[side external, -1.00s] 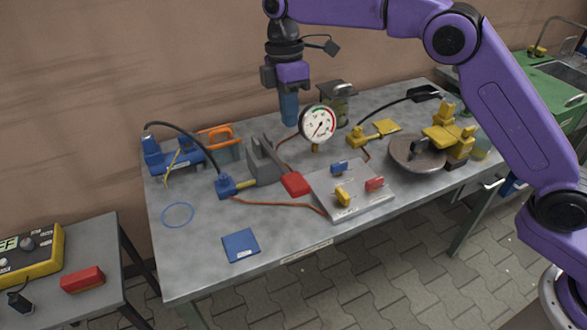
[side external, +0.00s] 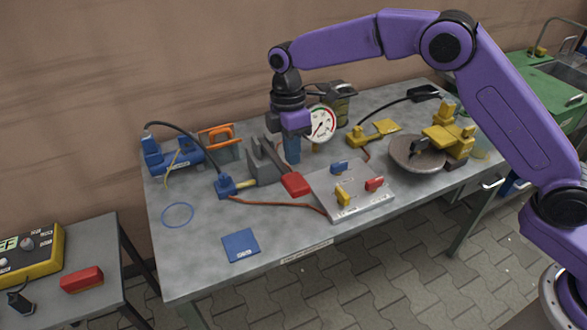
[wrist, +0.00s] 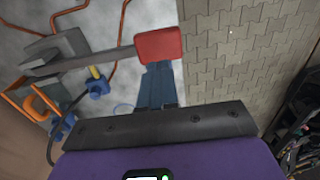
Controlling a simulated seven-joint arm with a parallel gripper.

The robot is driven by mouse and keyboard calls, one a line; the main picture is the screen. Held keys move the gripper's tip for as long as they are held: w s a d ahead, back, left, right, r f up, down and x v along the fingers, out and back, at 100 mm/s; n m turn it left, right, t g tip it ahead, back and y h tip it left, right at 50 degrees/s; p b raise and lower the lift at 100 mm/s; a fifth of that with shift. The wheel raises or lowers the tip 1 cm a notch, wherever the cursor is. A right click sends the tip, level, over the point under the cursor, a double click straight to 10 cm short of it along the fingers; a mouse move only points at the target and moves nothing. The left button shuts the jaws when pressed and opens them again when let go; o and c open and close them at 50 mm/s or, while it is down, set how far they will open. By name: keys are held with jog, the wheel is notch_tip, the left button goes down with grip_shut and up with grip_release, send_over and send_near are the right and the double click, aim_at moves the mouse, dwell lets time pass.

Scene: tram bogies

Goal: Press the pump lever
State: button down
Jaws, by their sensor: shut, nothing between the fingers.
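The pump (side external: 262,160) is a grey block on the table with a lever ending in a red pad (side external: 297,184). In the wrist view the grey lever bar (wrist: 108,58) runs to the red pad (wrist: 158,44). My gripper (side external: 292,161) points straight down, its blue fingers together and empty. In the side view the fingertips are just above and behind the red pad. In the wrist view my gripper (wrist: 156,68) overlaps the pad's near edge; I cannot tell whether they touch. The dial gauge (side external: 321,122) is partly hidden by my gripper.
A grey panel (side external: 350,205) with red, blue and yellow switches lies right of the pad. A blue connector (side external: 226,187) and orange hose (side external: 270,203) lie left and front. A round metal disc (side external: 412,160) and yellow parts are farther right. The front-left table is mostly clear.

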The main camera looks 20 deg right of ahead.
aim_at(295, 182)
jog(key=shift+s+f, duration=0.2)
jog(key=shift+f, duration=1)
jog(key=shift+s+f, duration=0.15)
jog(key=shift+f, duration=1.05)
jog(key=shift+f, duration=0.1)
jog(key=shift+s+f+t, duration=0.35)
jog(key=shift+f+t, duration=0.05)
jog(key=shift+f, duration=0.35)
jog(key=shift+s+f+t, duration=0.15)
jog(key=shift+f+t, duration=0.35)
jog(key=shift+f, duration=1.95)
jog(key=shift+s+f+t, duration=0.15)
jog(key=shift+f+t, duration=0.35)
jog(key=shift+f, duration=1.9)
jog(key=s+r, duration=0.4)
jog(key=r, duration=1)
jog(key=shift+r, duration=0.15)
